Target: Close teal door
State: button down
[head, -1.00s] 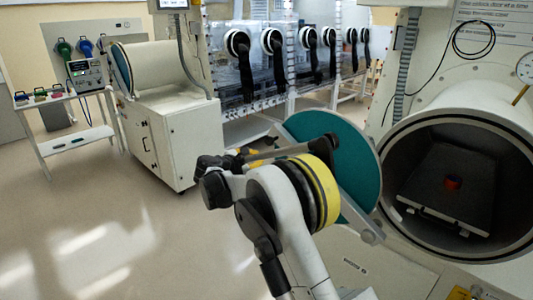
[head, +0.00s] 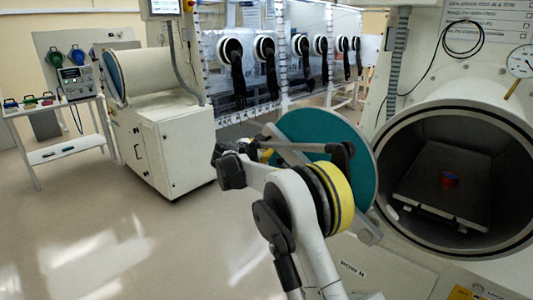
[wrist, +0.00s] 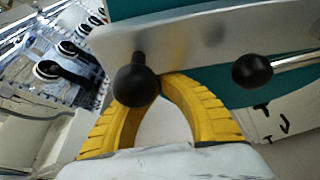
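The teal door (head: 326,160) is a round disc standing open to the left of the round chamber mouth (head: 383,190). A grey bar crosses the door. Teal door surface (wrist: 265,93) shows behind the bar. My gripper (wrist: 160,82) has yellow fingers that converge at the left knob, which covers part of the left finger. I cannot tell whether they touch or hold it.
A white cabinet (head: 170,150) and a trolley (head: 60,150) stand at the left. Gloveboxes line the back. The floor at left is clear.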

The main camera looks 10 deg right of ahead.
aim_at(279, 131)
jog(key=shift+r, duration=0.1)
